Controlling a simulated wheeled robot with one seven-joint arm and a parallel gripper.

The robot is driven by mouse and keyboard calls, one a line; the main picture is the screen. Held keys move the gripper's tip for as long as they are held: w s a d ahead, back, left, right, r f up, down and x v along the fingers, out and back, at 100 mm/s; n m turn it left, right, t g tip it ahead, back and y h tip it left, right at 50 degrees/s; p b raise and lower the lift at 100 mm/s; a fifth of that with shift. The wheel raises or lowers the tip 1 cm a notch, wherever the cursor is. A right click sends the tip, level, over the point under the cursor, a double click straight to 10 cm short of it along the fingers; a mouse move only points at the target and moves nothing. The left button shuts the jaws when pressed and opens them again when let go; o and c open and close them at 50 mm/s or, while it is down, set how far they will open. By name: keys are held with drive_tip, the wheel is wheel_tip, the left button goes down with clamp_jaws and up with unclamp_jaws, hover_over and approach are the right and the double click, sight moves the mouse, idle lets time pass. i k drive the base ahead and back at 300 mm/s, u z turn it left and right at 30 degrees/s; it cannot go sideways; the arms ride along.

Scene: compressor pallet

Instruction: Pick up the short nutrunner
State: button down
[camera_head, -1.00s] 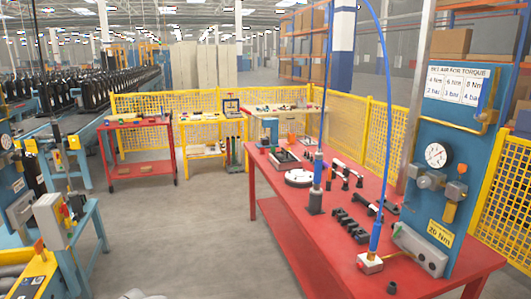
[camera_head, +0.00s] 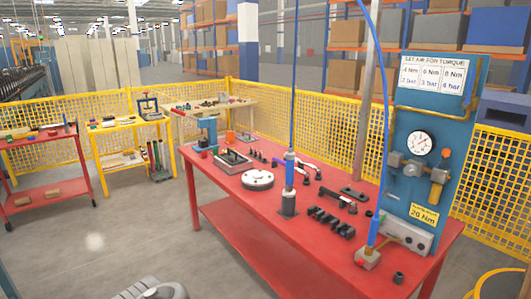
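Two air tools with blue hoses stand upright on the red table (camera_head: 235,200). One blue-and-grey nutrunner (camera_head: 290,172) stands in a dark square holder (camera_head: 288,204) at the middle of the table. The other blue nutrunner (camera_head: 373,230) stands on a pale block with red on it (camera_head: 367,259) near the front right edge, and looks the shorter, though I cannot be sure. My gripper's fingers are not in view. Only a grey rounded part, probably of my arm, shows at the bottom edge, well away from both tools.
A blue panel (camera_head: 457,120) with a gauge (camera_head: 419,143) and a grey box (camera_head: 405,234) stands at the table's right end. Black sockets in a row (camera_head: 331,221), a white disc (camera_head: 257,179) and other tools lie on the table. Yellow mesh fencing (camera_head: 330,133) runs behind.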

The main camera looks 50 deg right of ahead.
sight(289, 191)
drive_tip(key=z, duration=0.8)
drive_tip(key=i, duration=0.65)
drive_tip(key=z, duration=0.7)
drive_tip(key=i, duration=0.5)
